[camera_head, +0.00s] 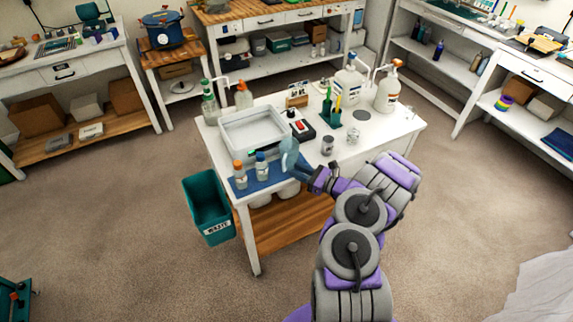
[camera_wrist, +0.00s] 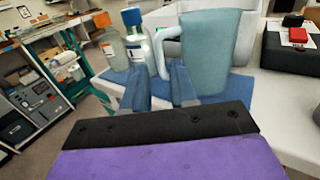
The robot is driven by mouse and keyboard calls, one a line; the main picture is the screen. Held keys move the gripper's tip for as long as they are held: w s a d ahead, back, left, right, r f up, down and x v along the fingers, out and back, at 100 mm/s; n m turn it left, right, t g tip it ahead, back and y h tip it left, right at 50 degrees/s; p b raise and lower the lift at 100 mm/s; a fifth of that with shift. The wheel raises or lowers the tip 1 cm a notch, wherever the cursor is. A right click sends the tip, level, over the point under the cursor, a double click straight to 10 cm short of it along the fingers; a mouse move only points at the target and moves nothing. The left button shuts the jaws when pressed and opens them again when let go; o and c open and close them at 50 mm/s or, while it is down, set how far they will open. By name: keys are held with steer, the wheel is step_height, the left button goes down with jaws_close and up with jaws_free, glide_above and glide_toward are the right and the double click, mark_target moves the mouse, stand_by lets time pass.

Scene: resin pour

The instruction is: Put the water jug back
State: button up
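The water jug is a translucent pale blue-grey jug (camera_head: 289,152) by the right end of the blue mat (camera_head: 238,189) on the white table. It looks upright in the wrist view (camera_wrist: 212,50), with its pale handle toward the left. My gripper (camera_head: 303,170) is at the jug's handle. In the wrist view, its two blue fingers (camera_wrist: 160,82) stand apart, one on each side of the handle; the right finger overlaps the jug body. Contact with the handle is not clear. The jug's base is partly hidden behind the fingers.
A black device with a red top (camera_head: 302,129) and a small jar (camera_head: 328,145) are near. A teal waste bin (camera_head: 208,208) stands left of the table.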

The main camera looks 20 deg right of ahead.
steer(key=s+a+r+n+g+y, duration=0.2)
steer(key=a+r+n+g+y, duration=0.5)
steer(key=a+r, duration=0.7)
steer(key=s+a+r+n+g+h, duration=0.2)
steer(key=s+a+r+n+g, duration=0.75)
steer(key=a, duration=0.45)
steer(key=s+a+r+n+g+h, duration=0.25)
steer(key=s+n+h, duration=0.5)
steer(key=s, duration=0.95)
steer(key=s+d+n+t+h, duration=0.2)
steer(key=s+d+n+h, duration=0.2)
steer(key=s+d+h, duration=0.4)
steer(key=s+d+r, duration=0.1)
steer(key=s, duration=0.4)
steer(key=shift+s+d+n, duration=0.35)
steer(key=shift+d+n, duration=0.05)
